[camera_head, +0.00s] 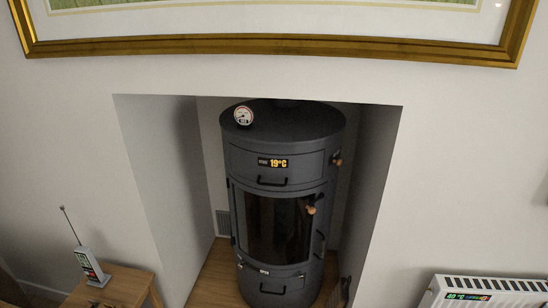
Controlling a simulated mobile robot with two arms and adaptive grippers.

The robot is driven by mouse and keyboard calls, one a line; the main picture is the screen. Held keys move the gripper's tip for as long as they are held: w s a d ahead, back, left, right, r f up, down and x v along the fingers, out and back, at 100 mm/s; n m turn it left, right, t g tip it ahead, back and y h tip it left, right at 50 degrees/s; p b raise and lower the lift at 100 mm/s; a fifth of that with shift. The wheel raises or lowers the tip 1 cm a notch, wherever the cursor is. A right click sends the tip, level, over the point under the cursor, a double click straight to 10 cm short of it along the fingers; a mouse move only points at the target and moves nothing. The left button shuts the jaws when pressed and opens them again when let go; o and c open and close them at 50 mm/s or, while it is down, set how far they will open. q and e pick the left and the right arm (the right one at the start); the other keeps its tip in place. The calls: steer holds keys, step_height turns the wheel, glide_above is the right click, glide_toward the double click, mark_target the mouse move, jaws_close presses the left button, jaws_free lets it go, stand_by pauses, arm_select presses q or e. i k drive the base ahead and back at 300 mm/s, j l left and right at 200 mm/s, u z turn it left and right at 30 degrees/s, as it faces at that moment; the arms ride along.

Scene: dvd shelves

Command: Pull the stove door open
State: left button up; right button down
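A dark grey cylindrical stove (238,165) stands upright in a recess in the white wall. Its door (278,225) has a dark glass pane and looks shut. A knob with a wooden tip (311,210) sits at the right side of the door, and another wooden-tipped knob (337,162) is higher up on the right. A black bar handle (272,182) is on the panel above the door, below a display reading 19°C. Neither of my grippers shows in the head view.
The recess walls (165,160) stand close on both sides of the stove. A small wooden table (122,287) with a phone-like device (88,265) is at the lower left. A white radiator (485,292) is at the lower right. A gold-framed picture (270,44) hangs above.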

mark_target(273, 231)
steer(key=i+j+z, duration=0.55)
steer(key=i+j, duration=0.25)
